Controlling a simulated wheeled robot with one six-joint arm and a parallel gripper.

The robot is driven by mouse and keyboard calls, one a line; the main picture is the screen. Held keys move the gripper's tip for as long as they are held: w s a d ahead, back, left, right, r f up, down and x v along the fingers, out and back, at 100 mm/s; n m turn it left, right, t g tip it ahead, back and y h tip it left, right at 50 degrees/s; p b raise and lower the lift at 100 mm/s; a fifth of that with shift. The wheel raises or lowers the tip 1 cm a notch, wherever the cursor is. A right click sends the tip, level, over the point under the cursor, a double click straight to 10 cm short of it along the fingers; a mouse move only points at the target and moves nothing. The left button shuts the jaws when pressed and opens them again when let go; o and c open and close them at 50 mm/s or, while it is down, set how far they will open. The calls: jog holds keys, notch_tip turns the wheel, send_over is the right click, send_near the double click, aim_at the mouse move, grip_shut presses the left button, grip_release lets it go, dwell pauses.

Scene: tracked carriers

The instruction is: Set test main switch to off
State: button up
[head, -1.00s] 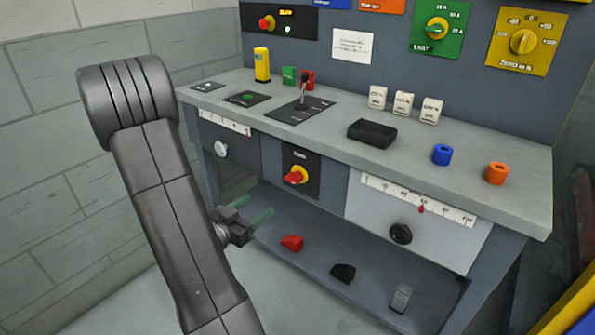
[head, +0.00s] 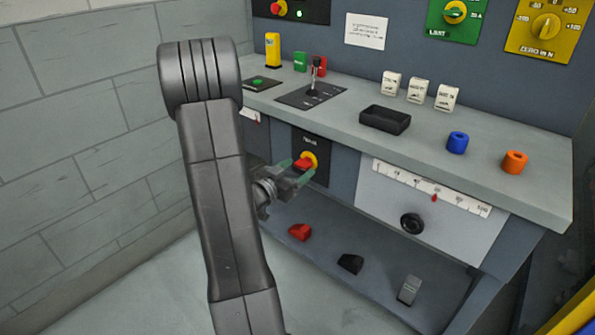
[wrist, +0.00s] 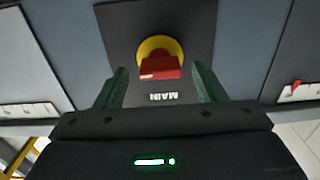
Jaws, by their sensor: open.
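The main switch is a red handle on a yellow round base (head: 308,161), set on a black plate on the front of the bench. In the wrist view the red handle (wrist: 160,66) sits on its yellow disc, with the word MAIN on the plate, upside down. My gripper (head: 302,171) is open, its green fingers close in front of the switch. In the wrist view the fingers (wrist: 159,88) stand left and right of the handle with gaps on both sides. Whether the fingertips reach past the handle's face cannot be told.
The bench top (head: 520,190) overhangs above the switch and holds a joystick (head: 315,75), a black tray (head: 385,120) and blue and orange rings. A black knob (head: 412,223) is to the right. A lower shelf (head: 330,230) holds red, black and grey pieces.

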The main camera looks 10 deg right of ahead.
jog(key=shift+w+d, duration=0.3)
jog(key=shift+d, duration=0.05)
jog(key=shift+c, duration=0.2)
jog(key=c, duration=0.9)
jog(key=shift+c, duration=0.2)
